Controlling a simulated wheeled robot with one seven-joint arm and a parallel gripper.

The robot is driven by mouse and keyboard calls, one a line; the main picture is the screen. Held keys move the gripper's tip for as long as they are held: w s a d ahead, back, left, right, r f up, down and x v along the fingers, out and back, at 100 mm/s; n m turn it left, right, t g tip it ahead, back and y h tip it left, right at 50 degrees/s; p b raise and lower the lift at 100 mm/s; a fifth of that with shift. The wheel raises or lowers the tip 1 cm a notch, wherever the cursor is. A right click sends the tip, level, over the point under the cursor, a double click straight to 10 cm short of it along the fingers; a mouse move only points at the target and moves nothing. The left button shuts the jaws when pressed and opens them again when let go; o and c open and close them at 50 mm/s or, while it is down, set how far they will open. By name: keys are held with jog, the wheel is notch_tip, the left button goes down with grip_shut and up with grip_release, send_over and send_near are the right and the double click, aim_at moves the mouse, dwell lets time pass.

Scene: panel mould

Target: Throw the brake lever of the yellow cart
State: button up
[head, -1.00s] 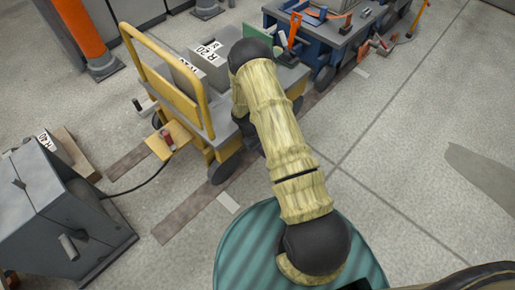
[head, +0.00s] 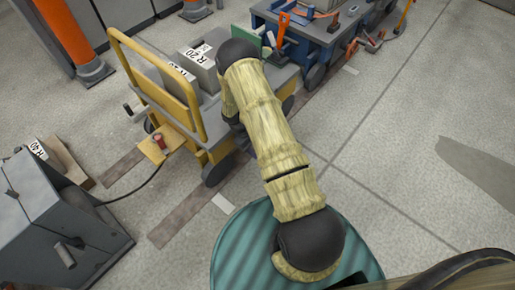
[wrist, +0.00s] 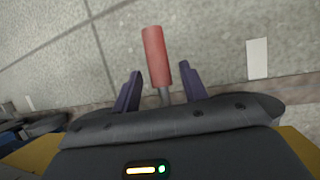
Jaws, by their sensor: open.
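The yellow cart (head: 203,131) stands at upper left of centre in the head view, with a tall yellow push handle and grey blocks on its deck. In the wrist view a lever with a red grip (wrist: 154,50) and a grey shaft sticks out between the fingers of my gripper (wrist: 160,68). The fingers are open, one on each side of the lever, with gaps showing. The red grip extends past the fingertips; the lever's base is hidden by my gripper's body.
A grey machine (head: 62,215) stands at lower left with a cable on the floor. A blue cart (head: 325,42) with tools stands behind right. Floor at right is clear.

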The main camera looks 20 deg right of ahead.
notch_tip(320, 180, up, 9)
jog(key=p, duration=0.4)
jog(key=shift+r, duration=0.15)
jog(key=shift+a, duration=0.1)
jog(key=shift+r, duration=0.2)
jog(key=c, duration=0.5)
jog(key=shift+m+t+y, duration=0.5)
jog(key=shift+t+y, duration=0.1)
jog(key=v, duration=0.2)
jog(key=s+v, duration=0.1)
jog(key=v, duration=0.2)
jog(key=s+v, duration=0.1)
jog(key=v, duration=0.2)
jog(key=shift+r+p, duration=0.4)
jog(key=shift+r, duration=0.1)
grip_shut()
jog(key=s+a+r+m+t+y, duration=0.1)
jog(key=s+r, duration=0.3)
jog(key=r, duration=0.3)
jog(key=s+a+r+m+t+y+p, duration=0.1)
jog(key=s+a+r+t, duration=0.1)
jog(key=s+r, duration=0.3)
jog(key=s+a+r+m+t+p, duration=0.1)
jog(key=s+r, duration=0.3)
jog(key=r, duration=0.7)
jog(key=shift+s+a+m+t+y, duration=0.3)
jog(key=shift+s+a+t+y, duration=0.1)
jog(key=shift+a, duration=0.35)
jog(key=shift+w, duration=0.1)
